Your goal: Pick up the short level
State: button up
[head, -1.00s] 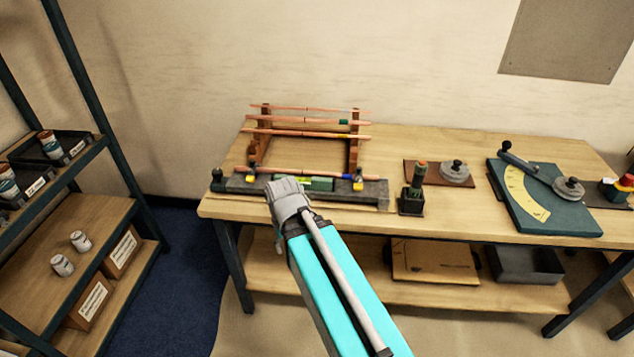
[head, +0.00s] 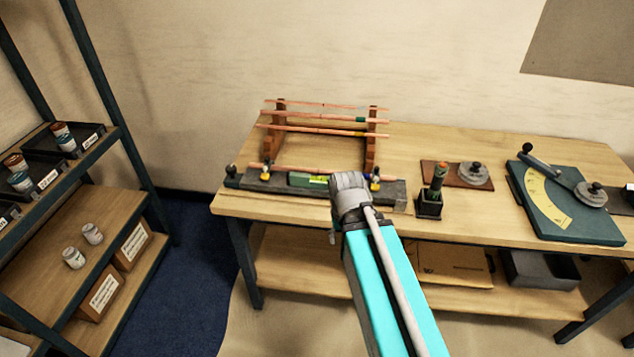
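The short level is a green bar (head: 307,180) with a yellow-green patch. It lies along the dark grey fixture bar (head: 395,194) at the front of the workbench, below a copper pipe (head: 320,170). My gripper (head: 346,184) is over or in front of the level's right end and covers that part. The arm hides its fingertips, so I cannot see how far apart they are or whether they touch anything.
Wooden uprights (head: 371,152) hold several copper pipes behind the fixture. Right of my gripper stand a black holder (head: 430,206) with a green-handled tool and a teal bending plate (head: 585,222). A shelf rack (head: 150,185) stands left.

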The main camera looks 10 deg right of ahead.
jog(key=shift+o, duration=1.2)
jog(key=shift+w+f+m, duration=0.15)
jog(key=shift+w+m, duration=0.15)
jog(key=w+d+f+m+y+b, duration=0.1)
jog(key=w+d+m+y+b, duration=0.15)
jog(key=w+m, duration=0.2)
jog(key=w+d+f+m+t+y+b, duration=0.1)
jog(key=w+m+y+b, duration=0.15)
jog(key=w, duration=0.25)
jog(key=w+d+f+m+y+b, duration=0.1)
jog(key=w+m+y+b, duration=0.15)
jog(key=w+m, duration=0.25)
jog(key=w+d+r+m+t+y+b, duration=0.1)
jog(key=w+d+m, duration=0.2)
jog(key=w+d+r+m+t+y+b, duration=0.1)
jog(key=w+d+m+y, duration=0.1)
jog(key=w+d+m, duration=0.1)
jog(key=w+d+r+m+t+y+b, duration=0.1)
jog(key=w+d+m+y, duration=0.1)
jog(key=w+d, duration=0.1)
jog(key=shift+w+d+r+m, duration=0.3)
jog(key=shift+r+m, duration=0.05)
jog(key=shift+m, duration=0.05)
jog(key=shift+w+d+r, duration=0.1)
jog(key=shift+d+r, duration=0.05)
jog(key=shift+y, duration=0.25)
